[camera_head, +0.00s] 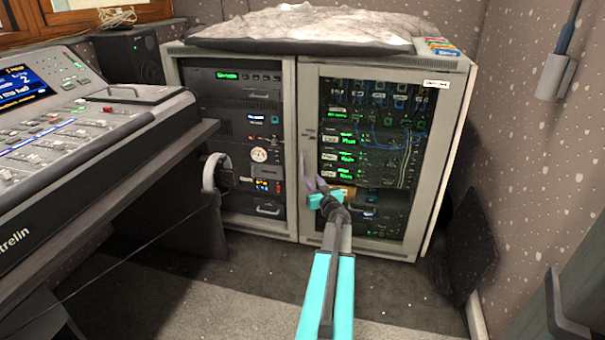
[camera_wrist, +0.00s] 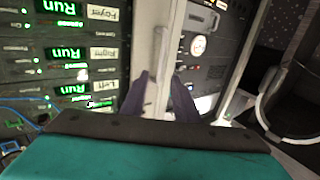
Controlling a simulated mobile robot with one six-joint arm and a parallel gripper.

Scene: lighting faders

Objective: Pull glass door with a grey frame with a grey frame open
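The glass door with a grey frame (camera_head: 438,165) covers the right half of the rack cabinet and looks shut. Its slim upright handle (camera_head: 303,166) is on the left side of the frame. My gripper (camera_head: 314,183) is in front of that left side, close to the handle. In the wrist view, the handle (camera_wrist: 160,48) runs down toward the gap between the two dark fingers of my gripper (camera_wrist: 161,76). The fingers stand apart, one to each side of the handle's lower part. I cannot tell whether they touch it.
A mixing desk (camera_head: 75,130) stands at the left, with headphones (camera_head: 212,174) hanging by its edge. The left rack bay (camera_head: 235,140) adjoins the door. A dark panel (camera_head: 468,240) leans at the right wall. The floor (camera_head: 240,290) before the cabinet is clear.

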